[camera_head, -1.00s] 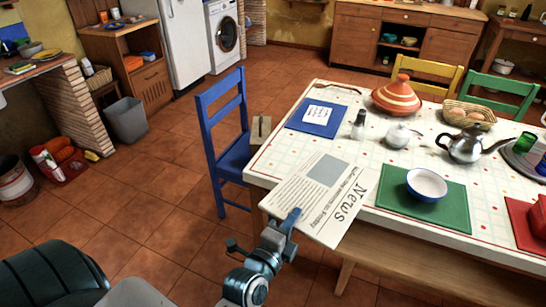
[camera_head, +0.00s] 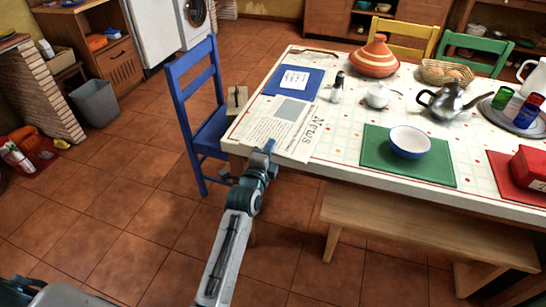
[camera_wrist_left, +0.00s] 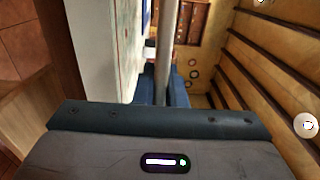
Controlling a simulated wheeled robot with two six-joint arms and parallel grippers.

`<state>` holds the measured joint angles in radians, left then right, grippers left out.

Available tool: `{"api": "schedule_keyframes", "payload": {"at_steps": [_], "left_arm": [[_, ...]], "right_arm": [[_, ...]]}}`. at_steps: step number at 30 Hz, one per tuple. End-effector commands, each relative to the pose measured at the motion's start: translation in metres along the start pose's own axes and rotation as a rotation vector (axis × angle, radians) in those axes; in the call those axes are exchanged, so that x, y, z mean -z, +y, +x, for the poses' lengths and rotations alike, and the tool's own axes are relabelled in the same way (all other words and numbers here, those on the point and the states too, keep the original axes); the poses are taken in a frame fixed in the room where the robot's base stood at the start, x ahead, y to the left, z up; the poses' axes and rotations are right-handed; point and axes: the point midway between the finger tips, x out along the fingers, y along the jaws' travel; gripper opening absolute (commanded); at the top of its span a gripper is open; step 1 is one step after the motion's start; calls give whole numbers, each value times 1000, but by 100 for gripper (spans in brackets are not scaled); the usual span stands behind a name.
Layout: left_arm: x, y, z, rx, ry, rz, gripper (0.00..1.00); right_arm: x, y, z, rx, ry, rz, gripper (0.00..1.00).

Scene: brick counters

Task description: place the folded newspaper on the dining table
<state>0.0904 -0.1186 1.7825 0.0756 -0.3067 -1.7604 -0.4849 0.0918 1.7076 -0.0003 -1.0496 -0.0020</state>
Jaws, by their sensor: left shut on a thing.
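The folded newspaper (camera_head: 278,124) appears in the head view over the near left corner of the dining table (camera_head: 330,152), its headline side up. My left gripper (camera_head: 262,151) is shut on its near edge, just outside the table's front edge. I cannot tell whether the paper's underside touches the tabletop. In the left wrist view the table (camera_wrist_left: 105,50) shows at the left, and a thin pale edge runs up from the gripper. My right gripper is not in view.
A blue mat (camera_head: 293,82) with a card lies just behind the paper. A green mat (camera_head: 375,150) with a white bowl (camera_head: 410,141) is to its right. A blue chair (camera_head: 195,90) stands at the table's left, a wooden bench (camera_head: 400,222) in front.

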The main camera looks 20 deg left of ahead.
Motion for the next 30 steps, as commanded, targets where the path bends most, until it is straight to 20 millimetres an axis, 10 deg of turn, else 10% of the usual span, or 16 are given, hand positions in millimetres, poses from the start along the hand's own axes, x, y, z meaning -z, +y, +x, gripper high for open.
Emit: {"api": "schedule_keyframes", "payload": {"at_steps": [12, 27, 30], "left_arm": [[0, 44, 0, 1, 0, -1, 0], [0, 48, 0, 3, -1, -1, 0], [0, 48, 0, 2, 0, -1, 30]], "right_arm": [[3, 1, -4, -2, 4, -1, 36], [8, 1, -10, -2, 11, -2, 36], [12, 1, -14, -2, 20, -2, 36]]}}
